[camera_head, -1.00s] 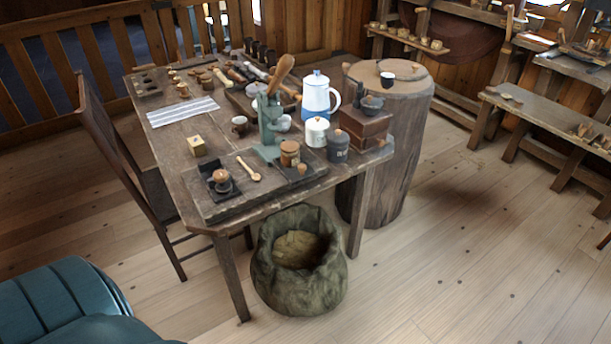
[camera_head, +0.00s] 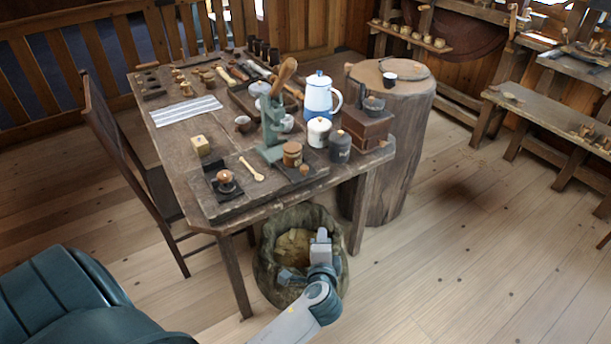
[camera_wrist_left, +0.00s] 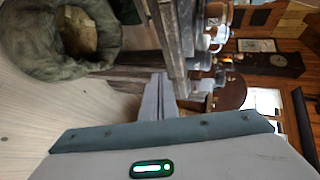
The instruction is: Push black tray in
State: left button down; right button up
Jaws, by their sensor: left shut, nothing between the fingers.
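The black tray (camera_head: 236,195) lies flat near the front left corner of the wooden table. A small brown turned piece with a dark base (camera_head: 225,182) stands on it. My left gripper (camera_head: 321,236) is in front of the table, over the sack and apart from the tray. Its fingers (camera_wrist_left: 158,98) are together and empty in the left wrist view, pointing toward the table's edge. The tray cannot be made out in the left wrist view. My right gripper is not in view.
The table (camera_head: 178,155) also carries a wooden spoon (camera_head: 252,170), a green press (camera_head: 271,128), jars and a blue-white pot (camera_head: 318,97). A sack (camera_head: 265,262) stands below the front edge. A chair (camera_head: 125,150) is at the left. Floor at right is clear.

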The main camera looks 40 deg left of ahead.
aim_at(304, 171)
pick_arm(q)
jog(key=a+r+n+y, duration=0.1)
jog(key=a+r+y, duration=0.2)
jog(key=r, duration=0.7)
jog(key=shift+s+a+r, duration=0.15)
jog(key=shift+s+r, duration=0.05)
jog(key=shift+s, duration=0.2)
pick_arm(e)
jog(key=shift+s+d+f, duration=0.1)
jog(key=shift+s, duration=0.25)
